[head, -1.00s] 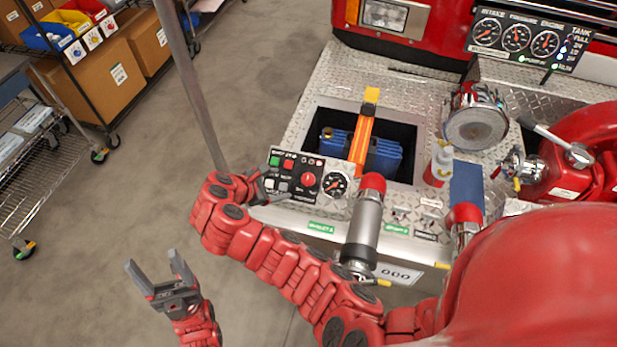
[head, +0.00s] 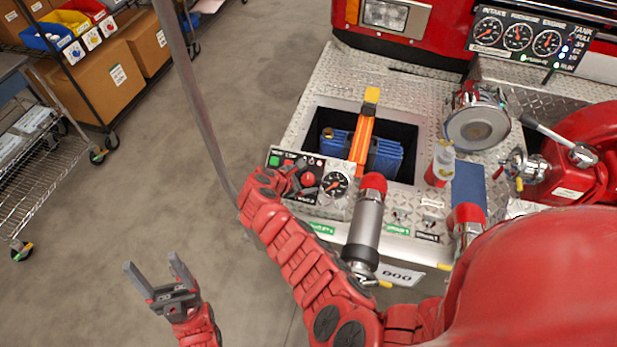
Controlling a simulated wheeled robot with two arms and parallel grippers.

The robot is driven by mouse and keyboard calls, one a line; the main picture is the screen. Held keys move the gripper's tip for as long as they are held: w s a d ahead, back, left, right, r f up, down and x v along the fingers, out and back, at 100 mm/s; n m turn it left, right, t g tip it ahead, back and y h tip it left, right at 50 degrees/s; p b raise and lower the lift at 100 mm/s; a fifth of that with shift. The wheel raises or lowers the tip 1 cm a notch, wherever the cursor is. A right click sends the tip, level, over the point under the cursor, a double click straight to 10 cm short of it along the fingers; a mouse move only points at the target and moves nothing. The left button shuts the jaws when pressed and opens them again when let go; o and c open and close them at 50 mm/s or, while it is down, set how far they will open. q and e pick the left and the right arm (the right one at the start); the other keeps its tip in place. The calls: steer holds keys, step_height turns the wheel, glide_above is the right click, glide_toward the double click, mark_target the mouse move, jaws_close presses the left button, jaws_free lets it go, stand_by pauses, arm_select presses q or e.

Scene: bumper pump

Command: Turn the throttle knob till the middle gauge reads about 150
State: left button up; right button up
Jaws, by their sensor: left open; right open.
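The red throttle knob (head: 308,180) sits on the small black control panel (head: 274,160) on the bumper, beside a round gauge (head: 335,184). My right gripper (head: 297,184) is at the knob's left side, open. My own wrist hides part of the panel, and I cannot tell whether the fingers touch the knob. The middle gauge (head: 518,36) is in the gauge panel at the upper right; its needle is too small to read exactly. My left gripper (head: 158,275) is open and empty over the floor at the lower left.
A silver nozzle with a red end (head: 368,222) stands close to the right of the panel. A wire cart (head: 50,165) is far left.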

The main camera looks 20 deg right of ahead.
steer(key=shift+x, duration=0.8)
jaws_close()
steer(key=shift+f+m+b, duration=0.2)
steer(key=shift+m+b, duration=0.2)
steer(key=shift+b, duration=0.15)
steer(key=shift+r+m+g, duration=0.1)
steer(key=shift+m+g, duration=0.2)
steer(key=shift+r, duration=0.15)
jaws_free()
steer(key=shift+s+a, duration=0.1)
steer(key=shift+s, duration=0.05)
